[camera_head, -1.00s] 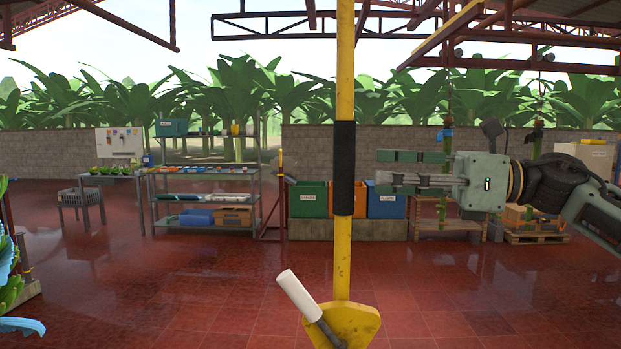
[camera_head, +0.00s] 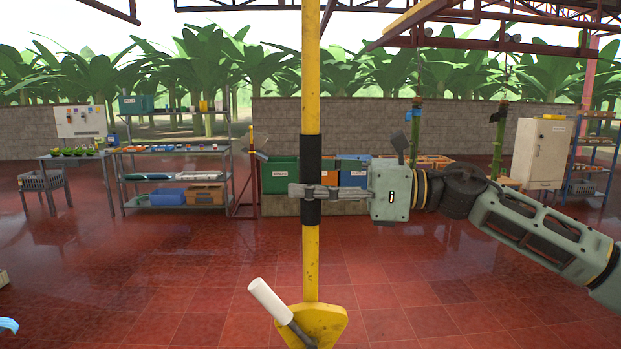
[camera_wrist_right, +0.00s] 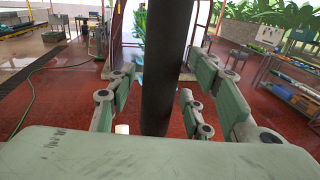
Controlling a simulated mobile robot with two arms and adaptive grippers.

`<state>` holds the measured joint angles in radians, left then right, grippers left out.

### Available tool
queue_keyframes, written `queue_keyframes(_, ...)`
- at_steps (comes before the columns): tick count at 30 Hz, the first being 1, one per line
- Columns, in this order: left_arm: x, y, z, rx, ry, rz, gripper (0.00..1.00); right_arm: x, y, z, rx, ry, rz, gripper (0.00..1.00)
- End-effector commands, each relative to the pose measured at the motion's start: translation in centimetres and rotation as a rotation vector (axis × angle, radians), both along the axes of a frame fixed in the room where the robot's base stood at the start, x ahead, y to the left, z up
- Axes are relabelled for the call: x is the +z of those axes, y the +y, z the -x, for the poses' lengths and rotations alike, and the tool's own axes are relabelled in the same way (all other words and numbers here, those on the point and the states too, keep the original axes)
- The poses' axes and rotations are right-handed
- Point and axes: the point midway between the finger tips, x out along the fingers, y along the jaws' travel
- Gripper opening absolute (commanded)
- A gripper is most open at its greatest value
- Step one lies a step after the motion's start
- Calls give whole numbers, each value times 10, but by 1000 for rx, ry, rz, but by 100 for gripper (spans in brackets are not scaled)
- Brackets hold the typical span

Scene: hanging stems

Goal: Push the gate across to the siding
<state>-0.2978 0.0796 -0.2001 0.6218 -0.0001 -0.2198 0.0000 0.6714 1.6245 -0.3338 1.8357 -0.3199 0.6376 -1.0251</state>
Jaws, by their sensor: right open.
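A yellow upright pole (camera_head: 312,262) with a black sleeve (camera_head: 311,155), which I take to be the gate's, stands in front of me in the head view. Near its lower end are a yellow plate (camera_head: 318,322) and a lever with a white grip (camera_head: 268,300). My right gripper (camera_head: 300,191) is at the lower part of the black sleeve, with its fingers reaching across it. Contact cannot be told. My left gripper is out of view. The siding cannot be made out.
Behind stand a metal shelf rack (camera_head: 175,160), a green bin (camera_head: 280,176), a blue bin (camera_head: 352,172) and a white cabinet (camera_head: 540,152). Roof beams and rails cross overhead. The red tiled floor (camera_head: 160,270) is clear around the pole.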

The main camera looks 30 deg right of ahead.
Motion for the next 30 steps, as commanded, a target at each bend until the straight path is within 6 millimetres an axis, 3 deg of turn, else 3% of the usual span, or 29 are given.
queue_keyframes(5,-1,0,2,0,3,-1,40,0,0,0,0,0,0,45)
queue_keyframes(20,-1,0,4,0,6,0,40,0,-1,0,-1,0,0,1)
queue_keyframes(30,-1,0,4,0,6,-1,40,0,-1,0,-1,0,-1,0)
